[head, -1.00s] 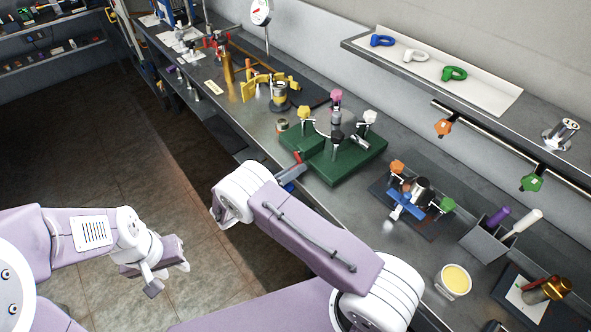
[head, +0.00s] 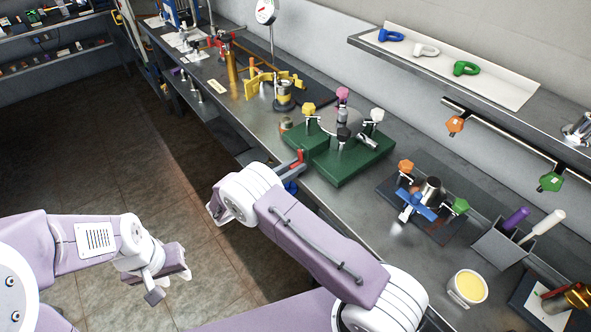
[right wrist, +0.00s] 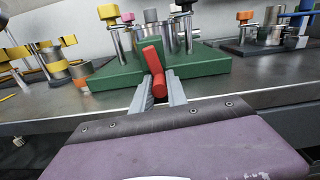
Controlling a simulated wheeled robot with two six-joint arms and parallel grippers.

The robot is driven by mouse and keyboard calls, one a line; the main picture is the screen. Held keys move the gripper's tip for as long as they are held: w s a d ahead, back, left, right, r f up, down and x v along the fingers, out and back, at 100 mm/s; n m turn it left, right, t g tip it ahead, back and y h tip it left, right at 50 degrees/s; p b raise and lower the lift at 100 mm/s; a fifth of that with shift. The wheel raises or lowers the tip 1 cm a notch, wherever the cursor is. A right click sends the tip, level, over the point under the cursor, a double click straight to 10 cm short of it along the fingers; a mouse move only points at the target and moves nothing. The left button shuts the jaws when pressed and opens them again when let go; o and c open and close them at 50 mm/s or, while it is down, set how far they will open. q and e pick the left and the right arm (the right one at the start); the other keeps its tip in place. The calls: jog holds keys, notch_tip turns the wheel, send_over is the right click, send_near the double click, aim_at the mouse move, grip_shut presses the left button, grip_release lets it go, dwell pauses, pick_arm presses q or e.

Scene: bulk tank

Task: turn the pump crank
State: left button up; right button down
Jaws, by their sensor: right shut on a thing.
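The red crank (head: 299,158) sticks out at the front left side of the green pump base (head: 355,165), at the bench's front edge. In the right wrist view the red crank (right wrist: 152,60) shows as a tilted bar with a rounded grip at its lower end. My right gripper (right wrist: 160,92) has its two grey fingers on either side of that grip, shut on it. In the head view my right gripper (head: 289,170) is partly hidden by my own arm. My left gripper (head: 169,285) hangs over the floor, empty, its fingers apart.
Posts with yellow, pink, black and white knobs stand on the green base. To the right are a small fixture with a blue handle (head: 416,206), a grey tool holder (head: 497,246) and a yellow-filled cup (head: 467,288). Yellow clamps (head: 268,82) stand farther back. The floor at left is clear.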

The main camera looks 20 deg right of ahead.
dwell(0.3)
jog(key=c, duration=1.6)
grip_release()
jog(key=shift+s+d, duration=0.1)
jog(key=shift+s, duration=0.1)
jog(key=shift+w, duration=0.1)
jog(key=shift+a, duration=0.35)
jog(key=b+v, duration=0.1)
jog(key=v, duration=0.7)
jog(key=shift+a, duration=0.25)
jog(key=shift+o, duration=0.3)
